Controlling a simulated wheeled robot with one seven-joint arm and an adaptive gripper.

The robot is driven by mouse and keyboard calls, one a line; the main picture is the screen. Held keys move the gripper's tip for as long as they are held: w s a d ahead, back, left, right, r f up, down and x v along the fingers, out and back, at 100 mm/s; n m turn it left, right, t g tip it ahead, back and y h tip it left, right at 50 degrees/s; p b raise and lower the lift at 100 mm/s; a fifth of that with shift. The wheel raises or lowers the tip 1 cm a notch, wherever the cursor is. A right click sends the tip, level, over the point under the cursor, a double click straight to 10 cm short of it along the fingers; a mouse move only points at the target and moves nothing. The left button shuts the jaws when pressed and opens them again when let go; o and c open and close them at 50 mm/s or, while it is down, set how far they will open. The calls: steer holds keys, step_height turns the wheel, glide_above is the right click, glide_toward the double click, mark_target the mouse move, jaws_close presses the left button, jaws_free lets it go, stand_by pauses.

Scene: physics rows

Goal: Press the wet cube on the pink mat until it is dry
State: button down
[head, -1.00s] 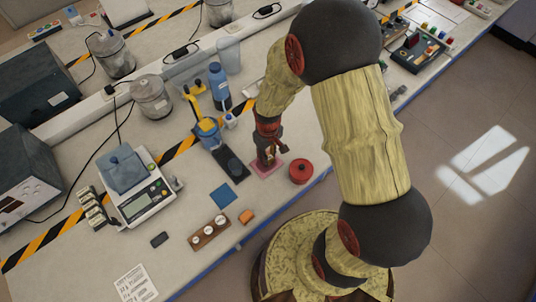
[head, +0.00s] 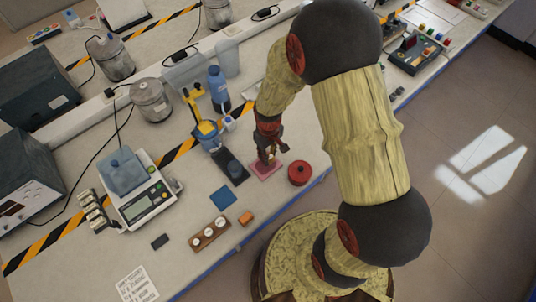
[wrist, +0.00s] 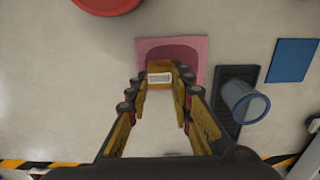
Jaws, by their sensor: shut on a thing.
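My gripper (wrist: 160,90) is shut on a yellow-brown cube (wrist: 159,77) with a pale label on its top. The cube is over the near part of the pink mat (wrist: 198,47); I cannot tell whether it touches the mat. A darker red patch (wrist: 172,52) shows on the mat just beyond the cube. In the head view my gripper (head: 269,158) points down over the pink mat (head: 260,174), and its fingers mostly hide the cube.
A red round lidded pot (head: 300,173) stands right of the mat. A black tray (wrist: 230,122) with a blue cup (wrist: 244,101) is beside the mat. A blue square (wrist: 292,60) lies farther off. A balance (head: 140,196) stands left.

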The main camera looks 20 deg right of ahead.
steer(key=shift+r, duration=0.1)
steer(key=shift+r+p, duration=1.85)
steer(key=shift+r, duration=0.6)
